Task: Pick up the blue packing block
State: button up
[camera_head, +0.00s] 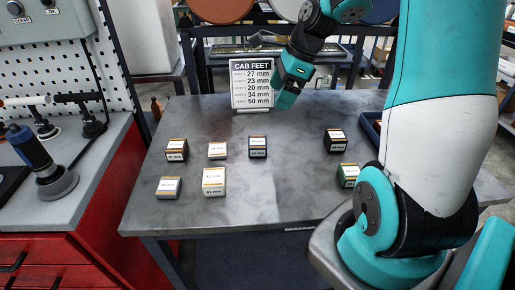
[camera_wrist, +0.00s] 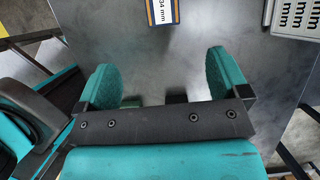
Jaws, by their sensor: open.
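The blue packing block (camera_head: 258,147) stands on the grey table in the head view, in the back row, with a white label and an orange stripe on top. In the wrist view, a block with a blue edge and a label reading 34 mm (camera_wrist: 161,12) is cut off by the top edge. My gripper (camera_head: 286,100) is raised above the back of the table, behind and right of the blue block in the picture. In the wrist view my gripper (camera_wrist: 163,72) has its two teal fingers wide apart, with nothing between them.
Several other labelled blocks stand nearby: dark red (camera_head: 177,150), white (camera_head: 217,150), larger white (camera_head: 213,182), grey (camera_head: 168,188), black (camera_head: 335,140) and green (camera_head: 348,173). A CAB FEET sign (camera_head: 252,84) stands behind. A blue tray (camera_head: 371,126) is at right. The table's front middle is clear.

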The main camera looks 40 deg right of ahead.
send_over(258, 141)
jog(key=s+d, duration=0.1)
jog(key=shift+m, duration=0.3)
notch_tip(258, 141, down, 11)
jog(key=shift+d+f+b, duration=0.1)
jog(key=shift+b, duration=0.2)
jog(key=shift+x, duration=2.7)
jog(key=shift+s+d+f, duration=0.1)
jog(key=shift+s+d, duration=0.05)
jog(key=shift+c, duration=0.2)
jog(key=c, duration=1)
